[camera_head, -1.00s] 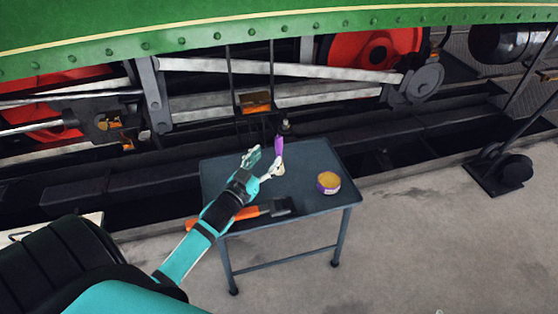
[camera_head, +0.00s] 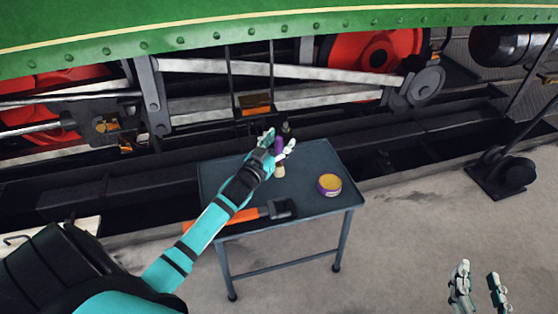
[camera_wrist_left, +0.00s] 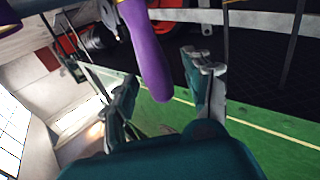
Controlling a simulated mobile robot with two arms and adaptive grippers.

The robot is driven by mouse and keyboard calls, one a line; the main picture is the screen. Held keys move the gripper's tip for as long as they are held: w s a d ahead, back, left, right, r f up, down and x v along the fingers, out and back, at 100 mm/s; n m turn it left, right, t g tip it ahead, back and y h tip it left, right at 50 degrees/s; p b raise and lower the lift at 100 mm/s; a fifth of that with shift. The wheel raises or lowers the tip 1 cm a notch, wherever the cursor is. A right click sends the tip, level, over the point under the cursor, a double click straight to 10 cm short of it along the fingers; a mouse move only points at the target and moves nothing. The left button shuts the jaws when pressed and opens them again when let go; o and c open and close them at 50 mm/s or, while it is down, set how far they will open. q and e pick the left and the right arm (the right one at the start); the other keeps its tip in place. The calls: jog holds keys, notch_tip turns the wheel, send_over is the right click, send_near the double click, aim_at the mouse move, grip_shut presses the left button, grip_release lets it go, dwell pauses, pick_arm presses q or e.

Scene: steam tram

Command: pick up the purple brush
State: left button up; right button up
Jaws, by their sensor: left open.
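The purple brush (camera_head: 279,146) stands upright near the back of the small dark table (camera_head: 308,160), its purple handle up and its pale bristle end low. My left gripper (camera_head: 280,139) is open at the handle, one finger on each side. In the left wrist view the purple handle (camera_wrist_left: 149,55) reaches down between the two spread fingers (camera_wrist_left: 165,80). I cannot tell whether either finger touches it. My right gripper (camera_head: 478,271) is at the lower right, away from the table, with its fingers apart and nothing between them.
A hammer-like tool with an orange handle (camera_head: 240,216) and dark head lies along the table's front. A round purple tin (camera_head: 329,186) with a yellow top stands at the table's right. The tram's rods and wheels lie beyond the table.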

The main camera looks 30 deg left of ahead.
pick_arm(q)
grip_shut()
